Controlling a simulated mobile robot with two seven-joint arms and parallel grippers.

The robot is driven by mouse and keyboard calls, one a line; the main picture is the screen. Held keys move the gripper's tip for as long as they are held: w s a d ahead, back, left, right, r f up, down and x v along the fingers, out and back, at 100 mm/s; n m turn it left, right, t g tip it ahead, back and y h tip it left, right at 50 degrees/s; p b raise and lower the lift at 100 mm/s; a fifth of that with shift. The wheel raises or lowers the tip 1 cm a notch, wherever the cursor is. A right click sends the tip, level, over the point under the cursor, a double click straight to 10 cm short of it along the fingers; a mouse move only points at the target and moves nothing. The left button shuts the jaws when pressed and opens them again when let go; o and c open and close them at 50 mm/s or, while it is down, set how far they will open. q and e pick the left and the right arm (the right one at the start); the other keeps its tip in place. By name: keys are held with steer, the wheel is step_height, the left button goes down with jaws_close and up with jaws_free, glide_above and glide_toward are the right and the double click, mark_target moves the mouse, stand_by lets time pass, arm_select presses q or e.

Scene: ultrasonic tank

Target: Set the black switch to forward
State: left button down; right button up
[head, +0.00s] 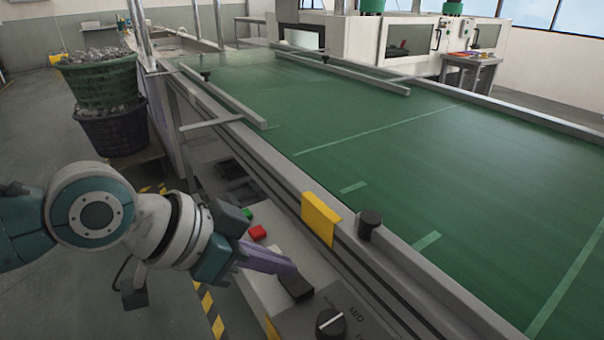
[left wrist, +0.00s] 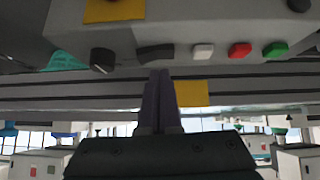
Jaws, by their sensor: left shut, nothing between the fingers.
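The black switch (head: 296,287) is a dark block on the grey control panel, between the buttons and a round black knob (head: 331,323) with a white pointer line. In the left wrist view the switch (left wrist: 155,53) is a dark curved rocker just beyond my fingertips. My left gripper (head: 291,268) is shut and empty, its purple-grey fingers reaching right to the switch. In the left wrist view the left gripper (left wrist: 159,73) points at the switch; I cannot tell whether it touches. The fingers hide part of the switch in the head view. My right gripper is not in view.
A red button (head: 258,232) and a green button (head: 247,213) sit left of the switch; a white button (left wrist: 203,50) lies nearer it. A yellow plate (head: 321,219) and a black post (head: 369,225) stand along the green conveyor (head: 440,170). Baskets (head: 108,105) stand at left.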

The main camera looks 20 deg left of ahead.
arm_select(q)
step_height(320, 180, up, 3)
steer(key=shift+w+r+p, duration=0.1)
steer(key=shift+p, duration=0.8)
steer(key=v, duration=0.9)
steer(key=shift+s+a, duration=0.25)
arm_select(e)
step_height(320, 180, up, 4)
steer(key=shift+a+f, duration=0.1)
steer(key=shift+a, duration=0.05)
arm_select(q)
steer(key=b, duration=0.9)
steer(key=shift+d+h, duration=0.25)
steer(key=shift+h, duration=0.15)
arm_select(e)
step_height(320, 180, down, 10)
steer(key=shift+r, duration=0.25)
arm_select(q)
steer(key=shift+n, duration=0.3)
